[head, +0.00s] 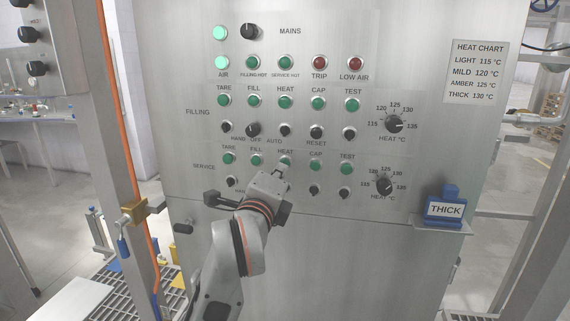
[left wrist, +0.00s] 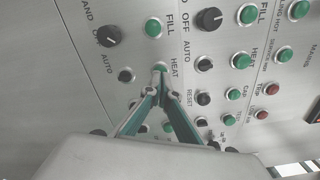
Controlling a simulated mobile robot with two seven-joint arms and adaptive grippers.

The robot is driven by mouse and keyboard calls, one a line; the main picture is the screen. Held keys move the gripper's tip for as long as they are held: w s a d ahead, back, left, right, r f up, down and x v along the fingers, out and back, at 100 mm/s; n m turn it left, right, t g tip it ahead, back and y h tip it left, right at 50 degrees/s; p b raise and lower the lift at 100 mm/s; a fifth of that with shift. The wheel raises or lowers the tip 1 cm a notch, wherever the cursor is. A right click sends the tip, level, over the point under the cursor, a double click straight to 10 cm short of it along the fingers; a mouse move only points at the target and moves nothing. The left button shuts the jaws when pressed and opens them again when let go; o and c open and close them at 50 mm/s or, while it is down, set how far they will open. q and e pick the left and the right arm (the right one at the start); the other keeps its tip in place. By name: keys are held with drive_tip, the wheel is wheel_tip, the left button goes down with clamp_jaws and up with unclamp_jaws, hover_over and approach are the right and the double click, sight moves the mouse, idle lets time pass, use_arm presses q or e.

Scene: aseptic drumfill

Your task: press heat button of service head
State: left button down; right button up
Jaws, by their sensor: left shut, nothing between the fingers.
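The service row's green heat button (head: 285,161) is on the steel panel, under its HEAT label, between the fill and cap buttons. My left gripper (head: 283,171) is shut and empty, its fingertips at the heat button's lower edge in the head view. In the left wrist view the closed fingertips (left wrist: 160,68) lie beside the HEAT label and cover most or all of that button. Whether they touch it or press it in, I cannot tell. My right gripper is not in view.
The service fill button (head: 256,160) and cap button (head: 316,166) are close on either side. Black selector knobs sit below. The filling row with its own heat button (head: 285,101) is above. A blue block marked THICK (head: 445,208) stands on a small shelf at right.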

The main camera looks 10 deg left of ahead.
use_arm(q)
drive_tip(key=shift+w, duration=0.5)
idle(0.5)
drive_tip(key=shift+w+b, duration=0.5)
drive_tip(key=shift+w, duration=0.1)
idle(0.4)
drive_tip(key=s, duration=0.5)
idle(0.3)
drive_tip(key=shift+a, duration=0.1)
